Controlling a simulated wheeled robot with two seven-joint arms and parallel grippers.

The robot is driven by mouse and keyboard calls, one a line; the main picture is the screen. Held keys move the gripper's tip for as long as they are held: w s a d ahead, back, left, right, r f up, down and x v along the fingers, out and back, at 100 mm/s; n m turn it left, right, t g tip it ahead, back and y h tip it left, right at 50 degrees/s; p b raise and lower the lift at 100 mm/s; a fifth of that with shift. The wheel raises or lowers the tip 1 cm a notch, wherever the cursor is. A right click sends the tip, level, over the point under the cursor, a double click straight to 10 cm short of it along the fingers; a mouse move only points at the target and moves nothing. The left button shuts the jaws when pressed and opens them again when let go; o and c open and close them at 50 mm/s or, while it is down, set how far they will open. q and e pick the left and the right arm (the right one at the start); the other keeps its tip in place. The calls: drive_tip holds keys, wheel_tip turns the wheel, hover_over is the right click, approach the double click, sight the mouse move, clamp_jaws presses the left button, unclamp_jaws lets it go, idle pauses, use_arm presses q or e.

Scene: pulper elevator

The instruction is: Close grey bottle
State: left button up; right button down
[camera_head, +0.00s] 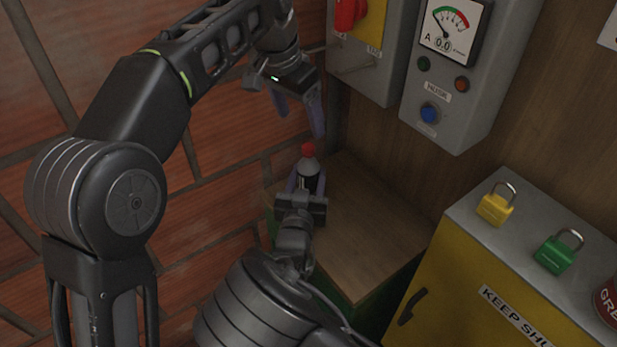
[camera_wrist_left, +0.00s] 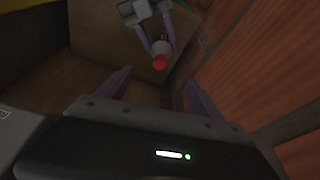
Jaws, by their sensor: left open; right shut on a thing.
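The grey bottle (camera_head: 308,172) has a dark label and a red cap (camera_head: 308,150) on its top. It stands upright over the wooden top of a green cabinet. My right gripper (camera_head: 305,186) is shut on the bottle's body from the near side. My left gripper (camera_head: 300,112) is open and empty, above the bottle and apart from it. In the left wrist view the red cap (camera_wrist_left: 159,62) shows beyond and between the open left fingers (camera_wrist_left: 155,95), with my right gripper (camera_wrist_left: 158,38) around the bottle. Whether the cap is fully seated cannot be told.
The wooden cabinet top (camera_head: 365,225) is clear to the right of the bottle. Grey control boxes (camera_head: 460,110) hang on the wall behind. A yellow cabinet (camera_head: 470,285) at right carries a yellow padlock (camera_head: 495,208) and a green padlock (camera_head: 553,255). A brick wall (camera_head: 215,215) is at left.

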sight(307, 184)
use_arm(q)
drive_tip(key=s+a, duration=0.8)
drive_tip(key=s, duration=0.1)
drive_tip(key=shift+a+r, duration=0.15)
drive_tip(key=shift+r, duration=0.2)
use_arm(e)
drive_tip(key=c, duration=0.6)
unclamp_jaws()
drive_tip(key=shift+s, duration=0.1)
drive_tip(key=shift+s+a+f, duration=0.1)
drive_tip(key=shift+s+a, duration=0.05)
drive_tip(key=shift+s, duration=0.4)
use_arm(q)
drive_tip(key=shift+f+b, duration=0.95)
use_arm(e)
drive_tip(key=s, duration=0.4)
drive_tip(key=s+a, duration=0.1)
drive_tip(key=s, duration=0.1)
drive_tip(key=shift+s, duration=0.25)
